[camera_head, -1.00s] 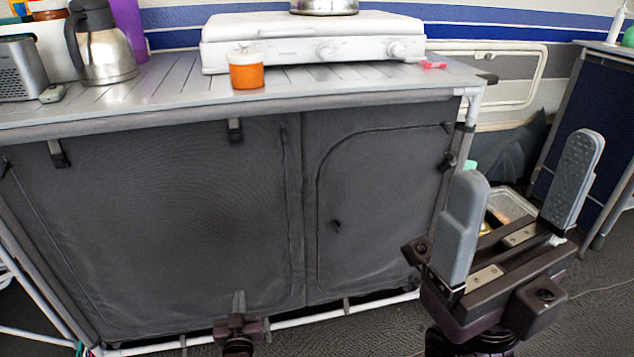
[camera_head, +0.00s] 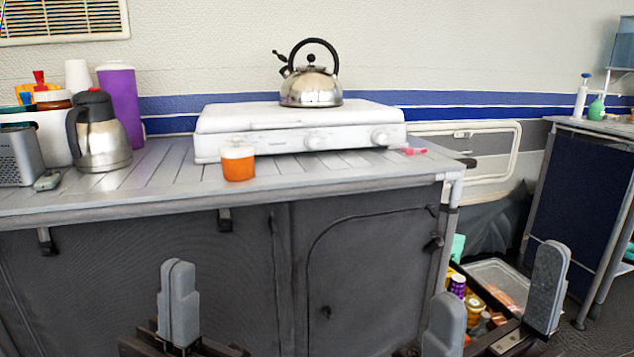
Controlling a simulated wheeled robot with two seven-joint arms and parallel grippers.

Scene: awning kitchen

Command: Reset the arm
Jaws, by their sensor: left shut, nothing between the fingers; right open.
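My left gripper (camera_head: 178,304) is in the lower left of the head view, in front of the dark fabric cabinet. Its two grey fingers are pressed together with nothing between them. My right gripper (camera_head: 494,303) is at the lower right, near the cabinet's right corner. Its two grey fingers are wide apart and nothing is held. Both grippers point upward and sit below the tabletop in the picture. The lower parts of both are cut off by the frame edge.
The slatted table (camera_head: 330,178) holds a white stove (camera_head: 262,142) with a kettle (camera_head: 311,91), an orange jar (camera_head: 238,162), a steel jug (camera_head: 100,137) and a purple bottle (camera_head: 121,105). A crate of goods (camera_head: 480,285) stands on the floor beyond my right gripper. A blue cabinet (camera_head: 573,205) stands right.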

